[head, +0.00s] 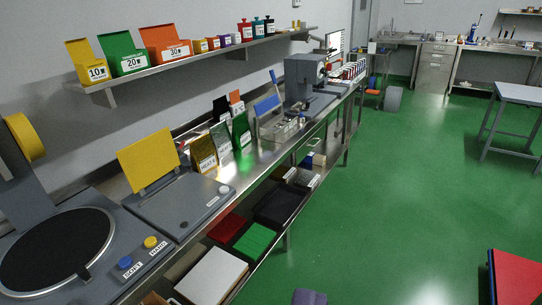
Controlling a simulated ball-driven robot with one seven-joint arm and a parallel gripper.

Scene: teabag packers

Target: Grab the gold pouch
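The gold pouch (203,153) stands upright on the steel counter, left of centre in the head view, with a white label low on its front. A silver-grey pouch (221,140) stands close to its right, and a green pouch (241,130) is beyond that. Black, white and orange items rise behind them. I cannot make out my gripper in this view, so its distance from the gold pouch and its opening do not show.
A grey device with a raised yellow lid (148,160) stands just left of the pouches. Metal bins (282,128) are to their right. A wall shelf (200,62) with coloured boxes hangs above. Green floor (390,200) is open right of the counter. A red-topped object (515,277) is lower right.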

